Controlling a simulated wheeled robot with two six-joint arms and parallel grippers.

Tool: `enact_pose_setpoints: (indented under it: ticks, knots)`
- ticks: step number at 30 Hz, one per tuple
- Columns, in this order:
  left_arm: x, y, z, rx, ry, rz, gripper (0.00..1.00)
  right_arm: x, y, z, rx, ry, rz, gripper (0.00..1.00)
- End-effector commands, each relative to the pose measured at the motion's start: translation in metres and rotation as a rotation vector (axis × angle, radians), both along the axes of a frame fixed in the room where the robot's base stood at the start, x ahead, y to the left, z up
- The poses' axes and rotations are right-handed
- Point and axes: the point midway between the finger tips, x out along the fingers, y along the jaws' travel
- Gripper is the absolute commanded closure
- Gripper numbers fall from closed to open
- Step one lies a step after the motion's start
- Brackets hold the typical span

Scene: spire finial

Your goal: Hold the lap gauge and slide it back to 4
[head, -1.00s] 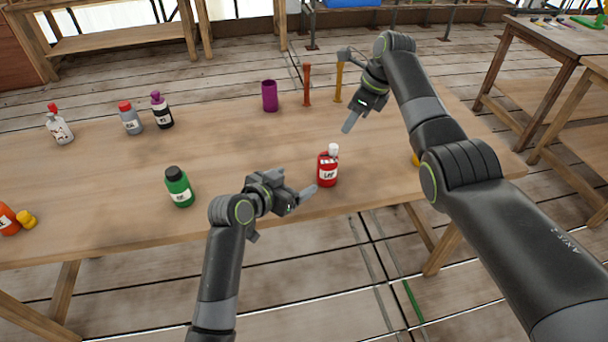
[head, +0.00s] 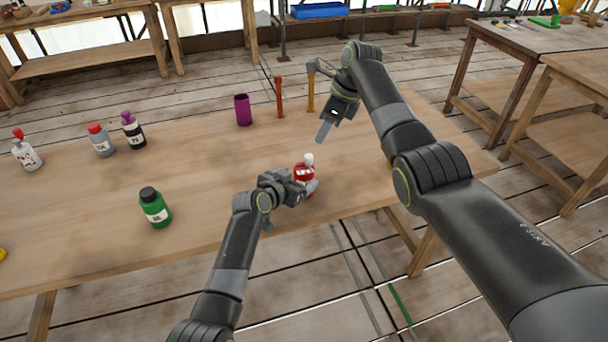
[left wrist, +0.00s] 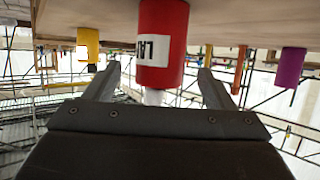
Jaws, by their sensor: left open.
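A red bottle (head: 305,173) with a pale cap and a white label stands upright near the front edge of the wooden table. It also shows upside down in the left wrist view (left wrist: 175,72), its label seeming to begin with "LA". No other thing shows clearly as a lap gauge. My left gripper (head: 303,189) is open at the bottle; in the left wrist view its fingers (left wrist: 158,70) lie one on each side, with gaps visible. My right gripper (head: 325,132) hangs above the table behind the bottle; only one finger shows clearly.
A purple cup (head: 243,110), an orange rod (head: 279,97) and a yellow rod (head: 310,93) stand toward the table's back. A green bottle (head: 155,207) is left of my left gripper. Several bottles stand farther left. The table's middle (head: 215,165) is clear.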

Motion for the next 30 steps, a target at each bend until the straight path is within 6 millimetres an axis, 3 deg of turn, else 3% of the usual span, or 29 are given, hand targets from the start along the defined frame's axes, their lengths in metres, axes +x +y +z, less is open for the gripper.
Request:
enact_pose_setpoints:
  ticks: [12,27,30]
  knots:
    - [0.03,-0.018,-0.014,0.0,0.0,-0.001,0.23,0.0,0.0,0.0,0.0,0.0,0.0,0.64]
    - [0.036,-0.021,-0.017,0.0,0.0,0.001,0.23,0.0,0.0,0.0,0.0,0.0,0.0,0.64]
    - [0.036,-0.021,-0.017,0.0,0.0,0.001,0.33,0.0,0.0,0.0,0.0,0.0,0.0,0.64]
